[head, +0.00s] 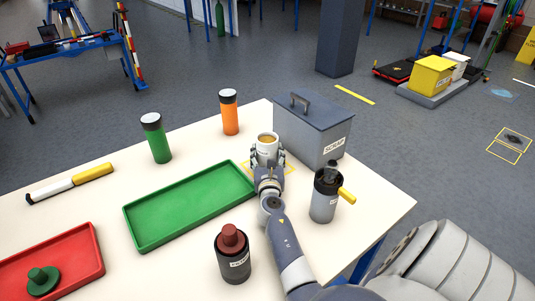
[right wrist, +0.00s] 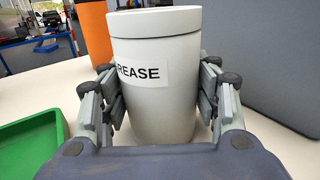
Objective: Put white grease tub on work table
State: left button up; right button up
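The white grease tub (head: 267,143) is upright over a yellow outlined square (head: 287,167) on the work table (head: 195,240). In the right wrist view the tub (right wrist: 160,95) carries a label reading "REASE". My right gripper (head: 266,157) has its fingers on both sides of the tub, and the pads appear to touch its wall. My left gripper is out of view.
A grey lidded box (head: 312,128) stands close right of the tub. A grey canister with a yellow handle (head: 324,195), a dark red-topped bottle (head: 233,255), a green tray (head: 190,203), an orange bottle (head: 229,113) and a green bottle (head: 156,138) surround it. A red tray (head: 85,265) lies front left.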

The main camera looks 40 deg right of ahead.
jog(key=o, duration=0.3)
jog(key=shift+r, duration=0.2)
jog(key=shift+s+a+f+p, duration=0.1)
jog(key=shift+s+a+p, duration=0.1)
jog(key=shift+s+p, duration=0.1)
jog(key=v, duration=1.1)
jog(key=shift+s+a, duration=0.1)
jog(key=shift+s, duration=0.05)
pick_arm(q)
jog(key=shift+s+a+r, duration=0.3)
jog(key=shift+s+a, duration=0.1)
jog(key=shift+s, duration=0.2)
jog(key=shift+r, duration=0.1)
